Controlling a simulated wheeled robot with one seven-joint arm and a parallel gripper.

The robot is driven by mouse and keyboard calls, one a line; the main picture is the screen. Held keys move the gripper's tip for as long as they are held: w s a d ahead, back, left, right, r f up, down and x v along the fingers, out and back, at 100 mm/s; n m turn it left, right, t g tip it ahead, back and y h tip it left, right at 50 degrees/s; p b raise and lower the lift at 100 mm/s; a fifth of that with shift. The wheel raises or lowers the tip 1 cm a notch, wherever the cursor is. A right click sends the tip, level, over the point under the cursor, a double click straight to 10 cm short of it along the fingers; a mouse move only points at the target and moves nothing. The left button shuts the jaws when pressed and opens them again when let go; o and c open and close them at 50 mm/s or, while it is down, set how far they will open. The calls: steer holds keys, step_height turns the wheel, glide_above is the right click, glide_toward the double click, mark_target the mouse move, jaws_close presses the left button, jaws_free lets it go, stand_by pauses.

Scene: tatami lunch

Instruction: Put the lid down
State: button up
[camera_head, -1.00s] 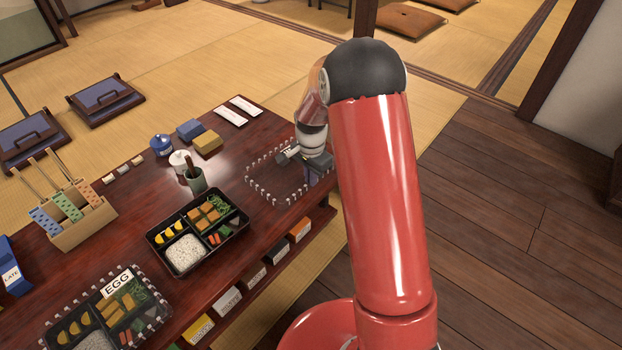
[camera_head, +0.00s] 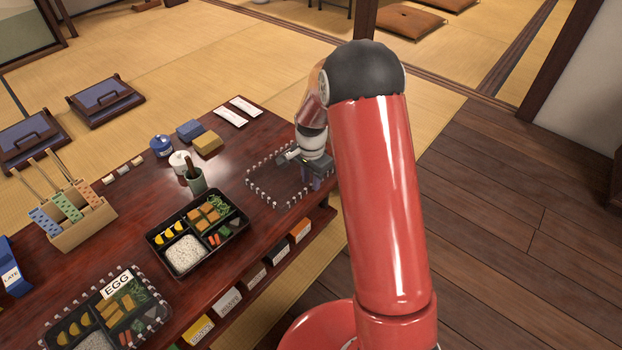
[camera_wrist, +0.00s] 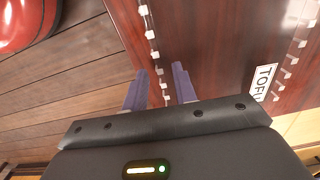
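The clear lid (camera_head: 262,188), edged with white clips, lies flat on or just above the right end of the dark red table. In the wrist view, the lid (camera_wrist: 215,45) shows two rows of clips and a white TOFU label (camera_wrist: 262,82). My gripper (camera_head: 316,184) is at the lid's right edge. In the wrist view, the two violet fingers of my gripper (camera_wrist: 160,72) stand apart, one on each side of the clip row, with gaps visible between. The contact between lid and table is too small to judge.
An open bento box (camera_head: 200,234) with rice stands left of the lid, and a lidded EGG box (camera_head: 105,308) is nearer. Cups, blocks (camera_head: 207,142) and chopstick packets (camera_head: 232,117) stand behind. Labelled boxes (camera_head: 278,249) sit on a shelf below the table's front edge.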

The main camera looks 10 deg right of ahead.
steer(key=s+r+n+t+p, duration=0.15)
steer(key=s+r, duration=0.25)
steer(key=r, duration=0.7)
steer(key=s+r+n, duration=0.2)
steer(key=s+r, duration=0.1)
steer(key=r, duration=0.7)
steer(key=s+r+n+t, duration=0.2)
steer(key=s+r+n, duration=0.1)
steer(key=s, duration=0.8)
steer(key=s+r+n+t, duration=0.2)
steer(key=s+n, duration=0.3)
steer(key=s, duration=0.6)
steer(key=shift+r, duration=0.9)
step_height(320, 180, up, 2)
steer(key=shift+p, duration=0.75)
